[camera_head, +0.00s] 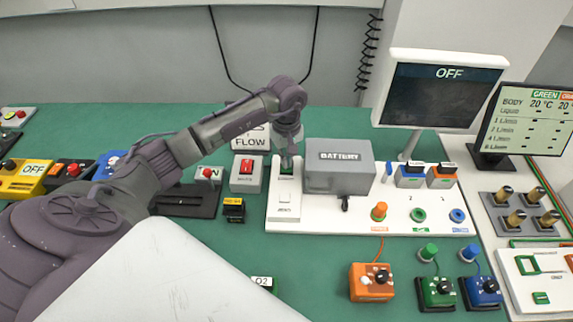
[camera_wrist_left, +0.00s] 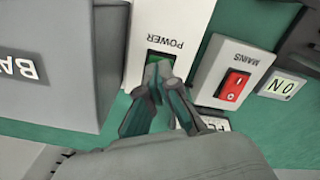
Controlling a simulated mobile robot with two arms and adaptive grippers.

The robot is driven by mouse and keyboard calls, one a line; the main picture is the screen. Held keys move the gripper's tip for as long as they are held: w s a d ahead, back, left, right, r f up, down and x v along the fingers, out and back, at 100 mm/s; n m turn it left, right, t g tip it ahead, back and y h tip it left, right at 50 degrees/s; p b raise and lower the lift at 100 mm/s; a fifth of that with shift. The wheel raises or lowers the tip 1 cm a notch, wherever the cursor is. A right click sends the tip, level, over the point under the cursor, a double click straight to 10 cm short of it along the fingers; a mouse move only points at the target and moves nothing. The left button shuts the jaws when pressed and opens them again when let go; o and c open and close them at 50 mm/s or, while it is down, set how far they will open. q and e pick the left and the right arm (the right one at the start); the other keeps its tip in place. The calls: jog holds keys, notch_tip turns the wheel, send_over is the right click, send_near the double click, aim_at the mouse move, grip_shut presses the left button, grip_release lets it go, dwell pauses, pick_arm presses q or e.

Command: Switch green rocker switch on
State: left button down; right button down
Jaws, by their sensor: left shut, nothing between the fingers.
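The green rocker switch (camera_wrist_left: 159,60) is set in a white block labelled POWER in the left wrist view. My left gripper (camera_wrist_left: 155,92) is shut and empty, with its fingertips right at the switch and covering part of it. I cannot tell whether they touch it or which way the rocker is tilted. In the head view my left gripper (camera_head: 288,160) points down over the far end of the white power block (camera_head: 284,208), and the switch is mostly hidden. The right gripper does not show. The large monitor (camera_head: 446,90) reads OFF.
The grey battery box (camera_head: 330,178) stands close beside the power block. On its other side is the MAINS box (camera_head: 245,174) with a red rocker switch. A FLOW sign (camera_head: 252,137) is behind. Orange, green and blue dial boxes stand at the front right.

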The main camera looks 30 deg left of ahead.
pick_arm(q)
jog(key=shift+s+f+b, duration=0.1)
jog(key=shift+f+b, duration=0.85)
jog(key=shift+f, duration=0.1)
jog(key=shift+r, duration=0.1)
dwell(0.3)
jog(key=shift+r+p, duration=0.55)
jog(key=shift+r, duration=0.25)
jog(key=shift+r+p, duration=1.25)
jog(key=shift+r, duration=1.4)
